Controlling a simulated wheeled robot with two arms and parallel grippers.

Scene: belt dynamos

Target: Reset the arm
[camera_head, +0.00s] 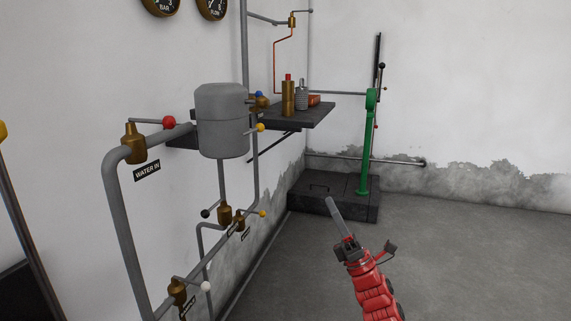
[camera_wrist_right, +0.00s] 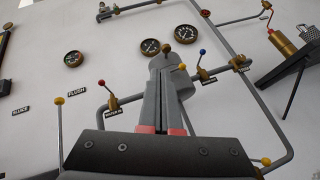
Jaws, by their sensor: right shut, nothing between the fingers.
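My right arm (camera_head: 372,285), with red links, comes in from the bottom of the head view. Its right gripper (camera_head: 332,202) points up and to the left over the grey floor. In the right wrist view the gripper's grey fingers (camera_wrist_right: 166,62) are pressed together with nothing between them. They point up toward the wall with the gauges. The gripper looks clear of the pipes in the head view. My left gripper does not show in either view.
Grey pipework with a grey tank (camera_head: 221,120) and brass valves runs along the left wall. A dark shelf (camera_head: 310,117) carries brass and grey bottles. A green lever stand (camera_head: 366,145) rises from a dark base (camera_head: 325,197). The floor at right is clear.

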